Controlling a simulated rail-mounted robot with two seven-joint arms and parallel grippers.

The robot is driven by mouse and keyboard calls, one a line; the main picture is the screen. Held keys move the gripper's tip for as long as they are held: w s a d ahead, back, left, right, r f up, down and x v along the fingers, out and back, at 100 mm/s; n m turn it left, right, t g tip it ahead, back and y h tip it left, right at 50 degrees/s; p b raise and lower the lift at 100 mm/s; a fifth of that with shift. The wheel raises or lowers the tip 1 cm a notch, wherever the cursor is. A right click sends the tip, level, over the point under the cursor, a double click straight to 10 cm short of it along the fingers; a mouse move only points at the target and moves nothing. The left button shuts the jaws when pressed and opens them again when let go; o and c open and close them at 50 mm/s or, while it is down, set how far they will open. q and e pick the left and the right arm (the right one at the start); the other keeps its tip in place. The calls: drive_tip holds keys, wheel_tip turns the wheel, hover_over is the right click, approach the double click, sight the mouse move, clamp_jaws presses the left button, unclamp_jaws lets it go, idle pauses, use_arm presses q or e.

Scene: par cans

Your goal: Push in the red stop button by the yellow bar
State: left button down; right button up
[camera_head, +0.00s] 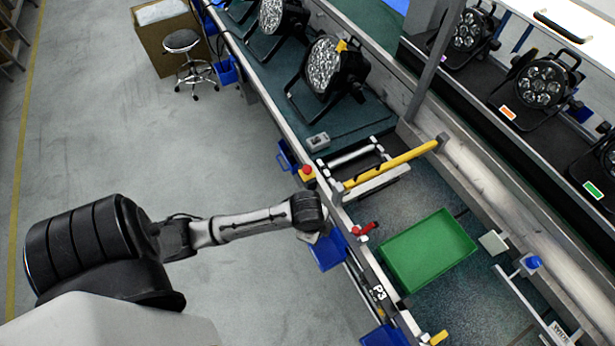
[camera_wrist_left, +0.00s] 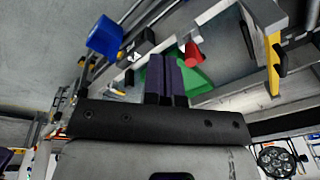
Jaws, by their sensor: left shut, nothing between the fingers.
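The red stop button (camera_head: 306,170) sits on a small yellow box at the conveyor's near edge, close to the near end of the yellow bar (camera_head: 395,163). The yellow bar also shows at the right of the left wrist view (camera_wrist_left: 273,62); I cannot make out the stop button there. My left arm reaches in from the left in the head view, its wrist just below the button and apart from it. The wrist mostly hides the gripper there. In the left wrist view my left gripper (camera_wrist_left: 167,62) is shut and empty. My right gripper is not in view.
A red handle (camera_head: 365,229) and a green tray (camera_head: 428,250) lie beyond the conveyor edge. Blue bins (camera_head: 327,252) hang along that edge below my wrist. Several par cans (camera_head: 325,64) stand on the lines. The grey floor at left is open, with a stool (camera_head: 182,42) at the back.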

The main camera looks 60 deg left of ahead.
use_arm(q)
drive_tip(key=w+a+f+m+b, duration=0.3)
drive_tip(key=w+a+f+b, duration=0.3)
drive_tip(key=w+a+f, duration=0.1)
drive_tip(key=r+m+g+b, duration=0.15)
drive_tip(key=m+b, duration=0.35)
drive_tip(key=b, duration=1.1)
hover_over(307, 169)
drive_tip(key=shift+w+a+r, duration=0.1)
drive_tip(key=shift+w+r, duration=0.05)
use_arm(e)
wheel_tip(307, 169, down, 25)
use_arm(q)
wheel_tip(307, 169, down, 14)
drive_tip(key=b, duration=0.4)
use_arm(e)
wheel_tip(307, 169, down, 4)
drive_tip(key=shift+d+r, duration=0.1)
